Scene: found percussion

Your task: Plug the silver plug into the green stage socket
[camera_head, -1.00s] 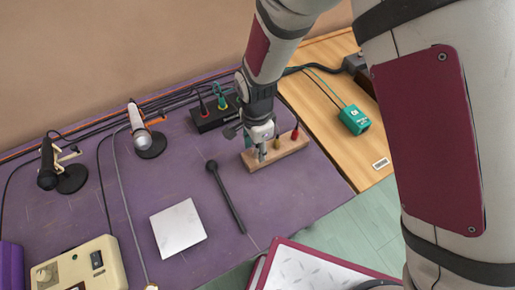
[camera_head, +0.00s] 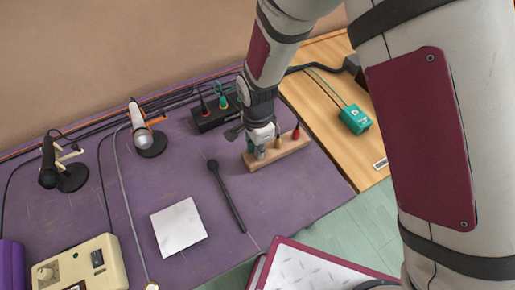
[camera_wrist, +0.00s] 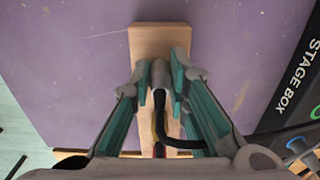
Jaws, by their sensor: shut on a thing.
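My gripper (camera_head: 262,148) is over the left end of a wooden block (camera_head: 290,147). In the wrist view, its two teal fingers (camera_wrist: 159,85) are shut on the silver plug (camera_wrist: 158,72), a grey rounded piece with a black cable. The plug is upright over the block (camera_wrist: 160,40), and I cannot tell whether it still sits in it. The black stage box (camera_head: 213,117) stands behind and left of the gripper. It also shows at the right of the wrist view (camera_wrist: 285,85), with a green socket ring (camera_wrist: 315,112) partly cut off by the frame edge.
A yellow plug (camera_head: 278,142) and a red plug (camera_head: 296,133) stand in the block. A black mallet (camera_head: 227,195) and a white square plate (camera_head: 179,227) lie on the purple cloth. Two microphones (camera_head: 144,135) (camera_head: 49,165) stand left. Cables run along the back.

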